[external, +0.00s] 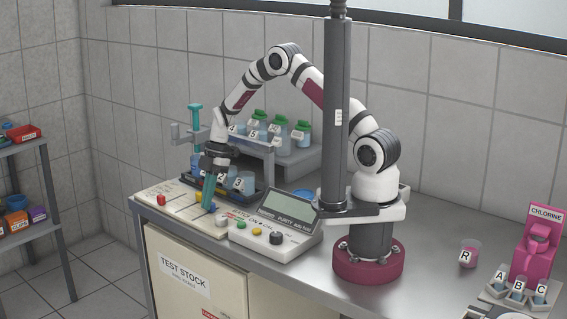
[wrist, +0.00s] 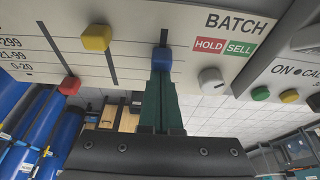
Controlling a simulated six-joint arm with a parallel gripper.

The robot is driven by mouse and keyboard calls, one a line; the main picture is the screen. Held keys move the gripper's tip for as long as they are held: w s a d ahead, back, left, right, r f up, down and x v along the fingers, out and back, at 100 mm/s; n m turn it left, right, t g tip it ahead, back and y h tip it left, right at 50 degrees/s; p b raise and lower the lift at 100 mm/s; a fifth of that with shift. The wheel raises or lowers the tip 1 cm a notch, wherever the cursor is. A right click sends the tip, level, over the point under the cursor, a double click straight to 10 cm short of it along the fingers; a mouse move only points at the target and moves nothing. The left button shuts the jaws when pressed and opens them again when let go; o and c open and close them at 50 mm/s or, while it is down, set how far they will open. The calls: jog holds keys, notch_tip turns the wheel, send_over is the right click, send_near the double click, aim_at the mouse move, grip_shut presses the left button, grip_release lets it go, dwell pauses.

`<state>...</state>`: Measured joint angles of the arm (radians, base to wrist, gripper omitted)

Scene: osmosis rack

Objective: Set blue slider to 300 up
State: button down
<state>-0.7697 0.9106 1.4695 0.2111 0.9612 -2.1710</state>
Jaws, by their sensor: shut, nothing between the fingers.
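The blue slider (wrist: 162,60) is a small block on a dark vertical slot in the cream panel (wrist: 140,75), right of the yellow slider (wrist: 96,38) and the red slider (wrist: 69,86). Its slot line shows above it. My gripper (wrist: 161,76) has its green fingers closed together, with nothing between them. Their tips meet the lower side of the blue slider in the picture; I cannot tell if they touch it. In the external view my gripper (external: 207,208) points down at the panel (external: 150,193), and its fingers hide the blue slider. The red slider (external: 161,199) shows at left.
A white knob (wrist: 211,81) sits just right of the blue slider. The analyzer box (external: 275,225) with a screen and buttons stands beside the panel. A rack of labelled blue bottles (external: 245,182) is close behind my gripper. The cabinet front (external: 195,275) drops below the panel.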

jog(key=shift+w+d, duration=0.9)
jog(key=shift+d, duration=0.05)
jog(key=s+a, duration=0.3)
jog(key=shift+r, duration=0.15)
jog(key=v, duration=0.9)
jog(key=shift+w+d+r, duration=0.2)
jog(key=shift+r, duration=0.15)
